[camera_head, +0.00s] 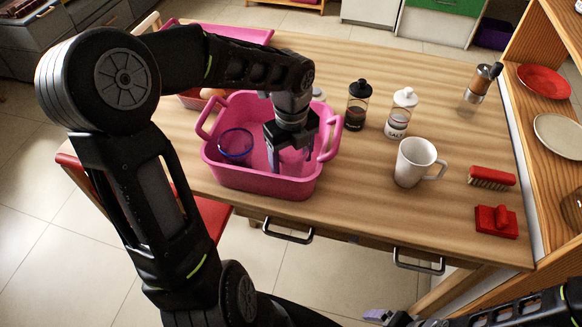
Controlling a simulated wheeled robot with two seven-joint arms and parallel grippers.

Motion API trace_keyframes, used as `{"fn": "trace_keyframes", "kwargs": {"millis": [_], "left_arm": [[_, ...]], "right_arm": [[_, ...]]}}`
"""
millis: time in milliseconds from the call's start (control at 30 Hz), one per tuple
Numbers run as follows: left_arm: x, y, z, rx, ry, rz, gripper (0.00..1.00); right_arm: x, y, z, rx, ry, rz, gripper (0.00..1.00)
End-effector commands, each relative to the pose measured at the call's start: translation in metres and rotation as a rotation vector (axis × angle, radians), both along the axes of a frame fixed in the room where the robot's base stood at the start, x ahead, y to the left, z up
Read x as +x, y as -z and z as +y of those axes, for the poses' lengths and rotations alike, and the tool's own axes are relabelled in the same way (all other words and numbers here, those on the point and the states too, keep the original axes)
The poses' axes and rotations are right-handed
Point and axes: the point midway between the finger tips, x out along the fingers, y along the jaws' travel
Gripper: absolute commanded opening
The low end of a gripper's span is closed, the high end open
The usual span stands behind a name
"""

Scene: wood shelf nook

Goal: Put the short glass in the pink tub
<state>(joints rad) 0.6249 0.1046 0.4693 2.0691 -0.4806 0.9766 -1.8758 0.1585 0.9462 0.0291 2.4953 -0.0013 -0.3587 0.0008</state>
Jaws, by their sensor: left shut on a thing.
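The pink tub (262,184) stands near the table's front edge, left of centre. A clear glass with a blue rim (235,146) is inside it on the left. My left gripper (291,158) reaches down into the tub's right half, its fingers apart around something see-through. I take this for the short glass, but its outline is hard to make out against the pink. My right gripper (378,314) shows only partly at the bottom edge, below the table front; its jaws cannot be read.
A white mug (415,162), a salt shaker (400,113), a dark-lidded jar (357,105) and a grinder (480,87) stand right of the tub. A red brush (491,178) and a red block-like item (496,221) lie at the right. A wooden shelf (517,120) borders the table.

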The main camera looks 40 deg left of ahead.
Motion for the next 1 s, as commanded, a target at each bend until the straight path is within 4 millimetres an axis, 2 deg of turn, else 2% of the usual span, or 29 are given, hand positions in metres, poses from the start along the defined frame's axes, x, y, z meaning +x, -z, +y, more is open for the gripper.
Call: {"fn": "trace_keyframes", "kwargs": {"millis": [100,367,767,800,1000], "left_arm": [[0.000,0.005,0.000,-0.001,0.000,0.000,0.18],[0.000,0.037,0.000,-0.001,0.001,0.002,0.18],[0.000,0.041,0.000,0.000,0.001,0.000,0.18],[0.000,0.040,0.000,0.000,0.001,0.000,0.70],[0.000,0.040,0.000,0.000,0.000,0.000,0.87]], "right_arm": [[0.000,0.001,0.000,0.000,0.000,0.000,0.91],[0.000,0.005,0.000,0.000,0.000,0.000,0.91],[0.000,0.007,0.000,0.000,0.000,0.000,0.91],[0.000,0.006,0.000,0.000,0.000,0.000,0.91],[0.000,0.006,0.000,0.000,0.000,0.000,0.91]]}}
